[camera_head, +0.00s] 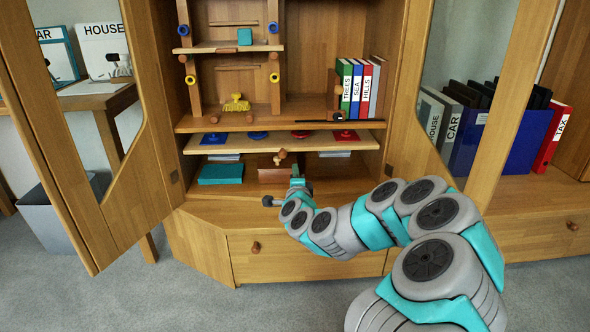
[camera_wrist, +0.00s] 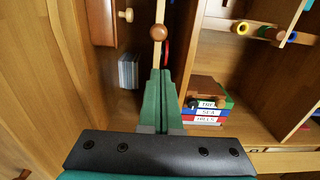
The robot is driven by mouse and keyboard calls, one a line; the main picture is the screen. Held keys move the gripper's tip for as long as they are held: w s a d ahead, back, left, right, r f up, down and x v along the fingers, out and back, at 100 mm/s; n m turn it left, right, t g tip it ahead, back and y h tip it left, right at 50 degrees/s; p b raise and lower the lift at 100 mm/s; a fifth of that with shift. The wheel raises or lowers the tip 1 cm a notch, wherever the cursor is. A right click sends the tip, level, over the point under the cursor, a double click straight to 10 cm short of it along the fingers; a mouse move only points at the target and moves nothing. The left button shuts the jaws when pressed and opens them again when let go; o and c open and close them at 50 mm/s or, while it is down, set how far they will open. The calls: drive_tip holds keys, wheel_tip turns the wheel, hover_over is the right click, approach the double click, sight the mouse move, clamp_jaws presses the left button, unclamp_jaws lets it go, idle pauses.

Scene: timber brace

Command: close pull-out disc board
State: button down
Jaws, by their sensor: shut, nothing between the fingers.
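The pull-out disc board (camera_head: 235,144) is slid out from the cabinet below the middle shelf, with red and blue discs lying on it. Its round wooden knob (camera_head: 281,155) is at the middle of the front edge. In the wrist view the board (camera_wrist: 158,56) shows nearly edge-on, with the knob (camera_wrist: 158,32) straight ahead of the fingertips. My gripper (camera_head: 298,183) is just below and in front of the board. Its green fingers (camera_wrist: 161,73) are pressed together and empty. In the wrist view they appear a little short of the knob; contact cannot be told.
Beneath the board are a teal box (camera_head: 220,174) and a small wooden box (camera_head: 277,174). Labelled binders (camera_head: 356,90) stand on the shelf above. The cabinet's left door (camera_head: 82,190) and right door (camera_head: 480,150) stand open on either side. A lower drawer (camera_head: 300,262) is shut.

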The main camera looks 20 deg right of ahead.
approach(293, 148)
drive_tip(key=x, duration=0.4)
drive_tip(key=shift+w, duration=0.45)
drive_tip(key=shift+w+d+f, duration=0.1)
drive_tip(key=shift+w+d, duration=0.1)
drive_tip(key=shift+w, duration=0.4)
drive_tip(key=shift+w+d, duration=0.15)
drive_tip(key=shift+w, duration=0.2)
drive_tip(key=shift+b, duration=0.3)
